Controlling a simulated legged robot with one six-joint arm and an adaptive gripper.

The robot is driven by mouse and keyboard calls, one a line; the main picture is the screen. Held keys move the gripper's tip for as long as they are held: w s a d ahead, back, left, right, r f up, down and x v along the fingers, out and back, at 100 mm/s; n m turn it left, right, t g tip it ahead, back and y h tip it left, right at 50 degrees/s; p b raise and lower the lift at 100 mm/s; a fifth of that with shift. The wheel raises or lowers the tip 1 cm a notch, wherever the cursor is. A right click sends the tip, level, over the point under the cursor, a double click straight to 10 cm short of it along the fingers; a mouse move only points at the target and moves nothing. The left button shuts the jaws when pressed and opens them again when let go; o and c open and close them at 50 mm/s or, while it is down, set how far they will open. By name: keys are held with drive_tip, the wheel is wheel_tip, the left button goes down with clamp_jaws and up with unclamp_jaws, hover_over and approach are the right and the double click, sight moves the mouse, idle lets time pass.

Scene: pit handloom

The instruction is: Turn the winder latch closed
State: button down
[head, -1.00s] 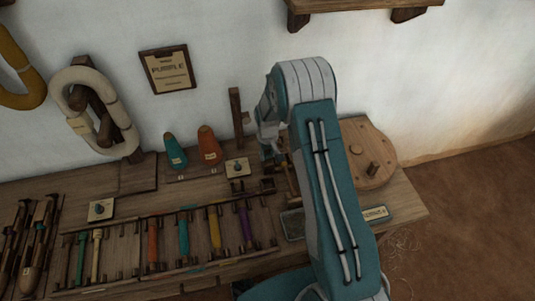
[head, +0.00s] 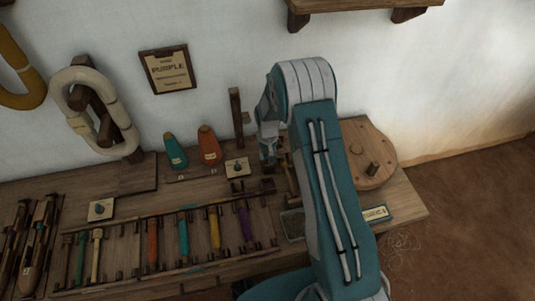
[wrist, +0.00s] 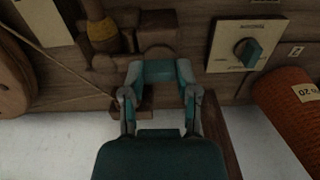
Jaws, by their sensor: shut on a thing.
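My gripper (wrist: 160,75) is shut at the middle of the wrist view, against a dark wooden fitting on the bench. The winder latch seems to be between its fingers, but the fingers hide most of it, so its angle cannot be told. A rounded brown wooden part (wrist: 158,52) shows just beyond the fingertips. In the head view my gripper (head: 268,161) is low over the bench, partly hidden by my arm. The winder's round wooden wheel (head: 368,152) with its peg stands to the right, and its edge shows in the wrist view (wrist: 14,83).
A plate with a teal knob (wrist: 248,50) sits close beside my gripper. An orange cone (head: 209,146) and a teal cone (head: 175,151) stand to its left. A wooden post (head: 236,108) rises near the wall. A bobbin rack (head: 123,221) fills the front left.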

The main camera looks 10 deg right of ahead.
drive_tip(key=shift+c, duration=1.8)
unclamp_jaws()
drive_tip(key=shift+w, duration=0.1)
wheel_tip(320, 180, up, 12)
drive_tip(key=shift+f, duration=0.1)
